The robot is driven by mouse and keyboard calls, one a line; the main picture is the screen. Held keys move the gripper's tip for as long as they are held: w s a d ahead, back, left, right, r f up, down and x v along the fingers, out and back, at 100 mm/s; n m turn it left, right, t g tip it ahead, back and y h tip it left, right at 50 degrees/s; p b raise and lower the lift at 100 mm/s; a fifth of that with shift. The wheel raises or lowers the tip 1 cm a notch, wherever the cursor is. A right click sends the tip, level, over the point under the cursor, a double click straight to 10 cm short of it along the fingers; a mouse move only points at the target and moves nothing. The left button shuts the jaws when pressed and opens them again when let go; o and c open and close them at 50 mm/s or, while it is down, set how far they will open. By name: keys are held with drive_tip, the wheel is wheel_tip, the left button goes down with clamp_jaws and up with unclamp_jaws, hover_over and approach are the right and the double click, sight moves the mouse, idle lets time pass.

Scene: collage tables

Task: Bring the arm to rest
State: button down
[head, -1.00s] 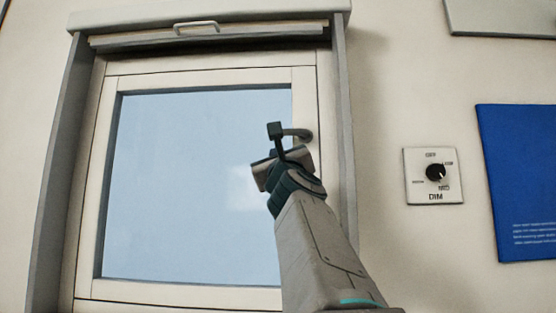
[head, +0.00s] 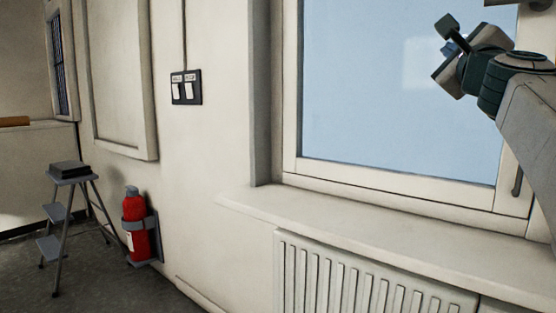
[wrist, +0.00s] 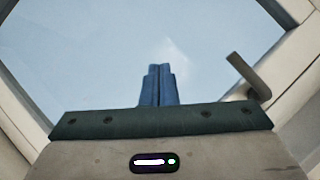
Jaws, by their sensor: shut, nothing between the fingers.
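My gripper (head: 452,50) is at the upper right of the head view, raised in front of the window pane (head: 380,100). In the wrist view its two blue fingers (wrist: 159,72) are together with nothing between them. They point toward the pale blue pane. A grey window handle (wrist: 248,78) is to the right of the fingers in the wrist view, apart from them. My forearm runs out of the head view at the right edge, so most of the arm is hidden.
A window sill (head: 300,205) juts out above a ribbed radiator (head: 350,285). A red fire extinguisher (head: 137,228) hangs on the wall at the left. A step stool (head: 70,180) with a dark object (head: 70,169) on top stands beside it. A switch plate (head: 186,87) is on the wall.

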drive_tip(key=s+a+f+n+g+y+p, duration=0.2)
drive_tip(key=a+f+n+g+y+p, duration=0.65)
drive_tip(key=a+f+n+p, duration=0.65)
drive_tip(key=s+a+f+n+g+h+p, duration=0.1)
drive_tip(key=s+f+n+g+h+p, duration=0.1)
drive_tip(key=s+f+n+g+p, duration=0.3)
drive_tip(key=s+a+f+n+g+h+p, duration=0.1)
drive_tip(key=s+f+n+g+p, duration=0.4)
drive_tip(key=s, duration=0.8)
drive_tip(key=shift+s+a+f+n+h+p, duration=0.25)
drive_tip(key=shift+s+f+n+h+p, duration=0.2)
drive_tip(key=shift+f+n+p, duration=0.6)
drive_tip(key=shift+w+r, duration=0.1)
drive_tip(key=shift+r, duration=0.1)
